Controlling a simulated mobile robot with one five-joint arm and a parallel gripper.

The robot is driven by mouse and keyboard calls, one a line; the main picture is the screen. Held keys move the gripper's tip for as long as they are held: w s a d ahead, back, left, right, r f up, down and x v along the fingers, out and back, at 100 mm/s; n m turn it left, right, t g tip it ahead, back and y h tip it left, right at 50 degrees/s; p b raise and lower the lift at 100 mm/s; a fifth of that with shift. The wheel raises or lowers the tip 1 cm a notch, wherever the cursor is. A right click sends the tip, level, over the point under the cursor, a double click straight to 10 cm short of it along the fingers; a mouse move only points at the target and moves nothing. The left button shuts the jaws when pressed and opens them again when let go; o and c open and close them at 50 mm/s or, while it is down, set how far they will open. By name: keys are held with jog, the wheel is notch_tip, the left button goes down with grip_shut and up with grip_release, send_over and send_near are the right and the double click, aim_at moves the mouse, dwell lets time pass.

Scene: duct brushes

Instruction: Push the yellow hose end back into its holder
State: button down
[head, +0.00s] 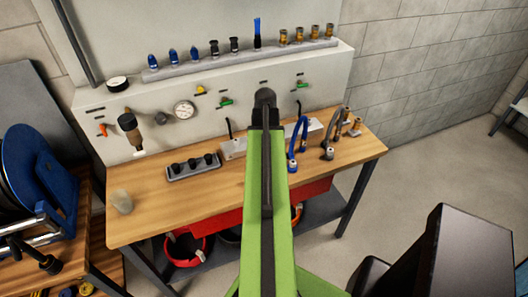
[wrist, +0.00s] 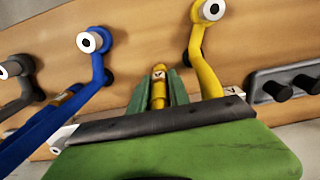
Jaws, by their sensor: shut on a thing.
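In the wrist view, my gripper (wrist: 158,78) has its green fingers closed around the upright yellow hose end (wrist: 158,92). A bent yellow hose (wrist: 203,62) rises just right of the fingers, with a round white-and-black face at its top. A pale piece, likely part of the holder (wrist: 235,92), shows beside it; the rest is behind my dark gripper body, so I cannot tell how the hose end sits in it. In the head view, my green arm hides the gripper and the yellow hose; the pale holder strip (head: 233,150) shows on both sides of the arm.
A blue hose (head: 297,138) stands right of my arm, with a grey hose (head: 328,150) beyond it. A dark rack with black knobs (head: 192,166) lies to the left. The wooden bench (head: 150,225) has clear room at its front left. A panel stands behind.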

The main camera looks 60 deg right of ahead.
jog(key=shift+f, duration=0.2)
jog(key=c, duration=1.1)
grip_release()
jog(key=shift+c, duration=0.2)
notch_tip(320, 180, up, 18)
jog(key=p, duration=1.7)
jog(key=shift+f, duration=0.25)
